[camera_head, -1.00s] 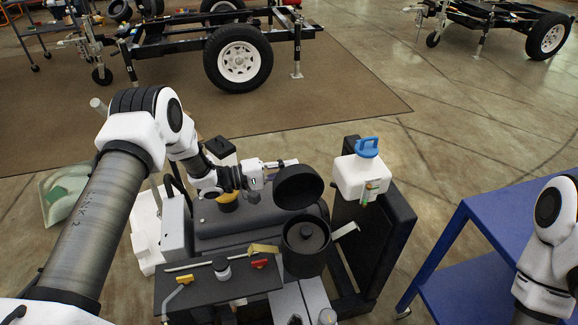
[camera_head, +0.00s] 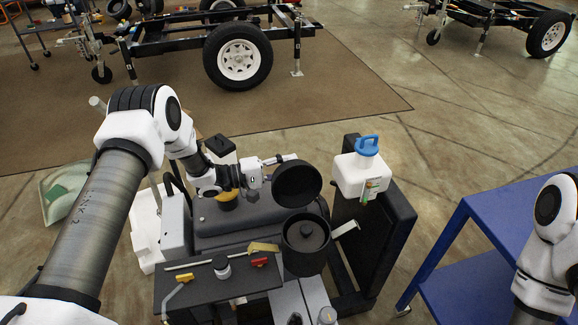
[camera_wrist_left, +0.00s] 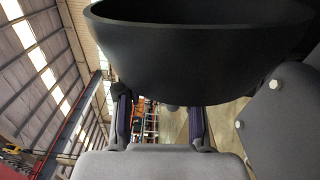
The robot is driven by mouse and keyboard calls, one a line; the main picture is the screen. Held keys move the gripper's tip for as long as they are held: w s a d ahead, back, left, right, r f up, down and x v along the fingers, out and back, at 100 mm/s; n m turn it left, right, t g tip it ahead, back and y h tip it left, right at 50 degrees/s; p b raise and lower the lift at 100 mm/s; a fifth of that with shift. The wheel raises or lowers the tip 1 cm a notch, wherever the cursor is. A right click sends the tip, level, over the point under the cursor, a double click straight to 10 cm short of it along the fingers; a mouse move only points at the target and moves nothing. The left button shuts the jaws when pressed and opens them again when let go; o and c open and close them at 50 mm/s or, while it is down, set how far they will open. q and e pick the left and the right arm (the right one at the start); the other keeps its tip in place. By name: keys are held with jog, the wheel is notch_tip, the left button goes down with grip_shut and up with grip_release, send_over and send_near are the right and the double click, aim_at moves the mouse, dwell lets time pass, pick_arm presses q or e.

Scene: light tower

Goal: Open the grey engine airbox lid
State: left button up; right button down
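The dark grey airbox lid (camera_head: 297,184) stands tilted up above the round airbox canister (camera_head: 305,258), which is open at the top and shows a central knob inside. The lid also shows as a large dark bowl shape in the left wrist view (camera_wrist_left: 200,55). My left gripper (camera_head: 281,160) is just behind and left of the lid's upper edge. In the left wrist view its two fingers (camera_wrist_left: 160,120) are apart with open background between them, just under the lid. I cannot tell whether a finger touches the lid. My right gripper is out of view.
A white bottle with a blue cap (camera_head: 363,172) stands right of the airbox on a black frame. A black panel (camera_head: 205,295) with yellow and red handles is in front. A blue cart (camera_head: 480,240) stands at the right. A trailer (camera_head: 215,35) is behind on a brown mat.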

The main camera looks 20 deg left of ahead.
pick_arm(q)
jog(key=v, duration=1.1)
jog(key=shift+s+a, duration=0.2)
jog(key=shift+a, duration=0.1)
